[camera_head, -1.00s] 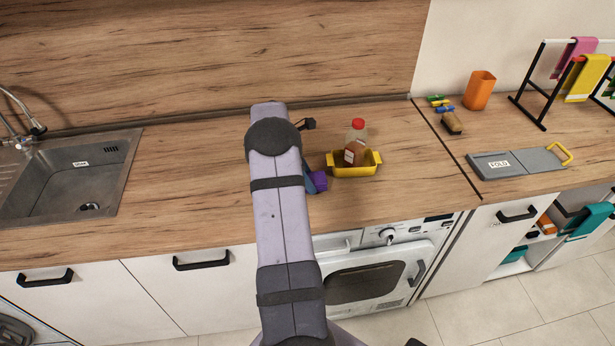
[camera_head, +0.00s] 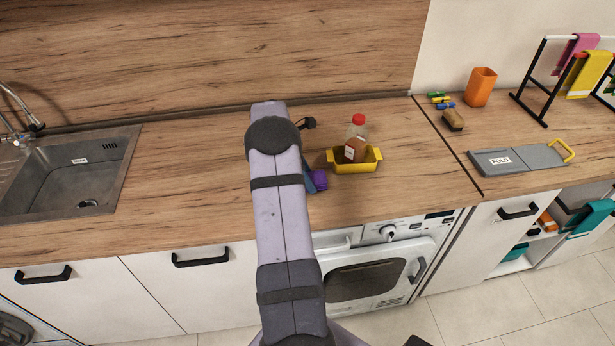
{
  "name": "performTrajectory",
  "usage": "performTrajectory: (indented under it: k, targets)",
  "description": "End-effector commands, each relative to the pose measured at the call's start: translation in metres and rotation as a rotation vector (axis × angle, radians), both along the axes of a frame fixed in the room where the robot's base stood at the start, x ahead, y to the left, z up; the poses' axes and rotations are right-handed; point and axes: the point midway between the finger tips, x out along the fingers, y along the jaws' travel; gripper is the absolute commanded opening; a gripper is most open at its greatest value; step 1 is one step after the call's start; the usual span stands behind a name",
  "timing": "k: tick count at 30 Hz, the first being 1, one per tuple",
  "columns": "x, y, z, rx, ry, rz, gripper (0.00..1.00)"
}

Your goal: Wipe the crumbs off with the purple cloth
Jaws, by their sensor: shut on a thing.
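I cannot make out any crumbs; the counter behind my arm is hidden.
A yellow tub (camera_head: 372,165) holding a red-capped bottle (camera_head: 358,121) stands close right of the cloth. The sink (camera_head: 107,190) is at the left. A grey folding board (camera_head: 535,158), orange cup (camera_head: 481,88) and drying rack (camera_head: 530,108) are at the right. The counter between sink and arm is clear.

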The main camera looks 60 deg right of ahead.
Motion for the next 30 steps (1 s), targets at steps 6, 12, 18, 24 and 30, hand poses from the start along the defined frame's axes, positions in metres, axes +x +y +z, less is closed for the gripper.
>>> performTrajectory:
  k: [6,12,18,24,30]
  targets:
    - [0.0,0.0,-0.003,0.0,0.0,0.0,0.3]
    - [0.0,0.0,-0.006,0.0,0.0,0.0,0.3]
    - [0.0,0.0,-0.008,0.0,0.0,0.0,0.3]
    - [0.0,0.0,-0.011,0.0,0.0,0.0,0.3]
    - [-0.001,0.001,-0.011,-0.001,0.001,0.0,0.3]
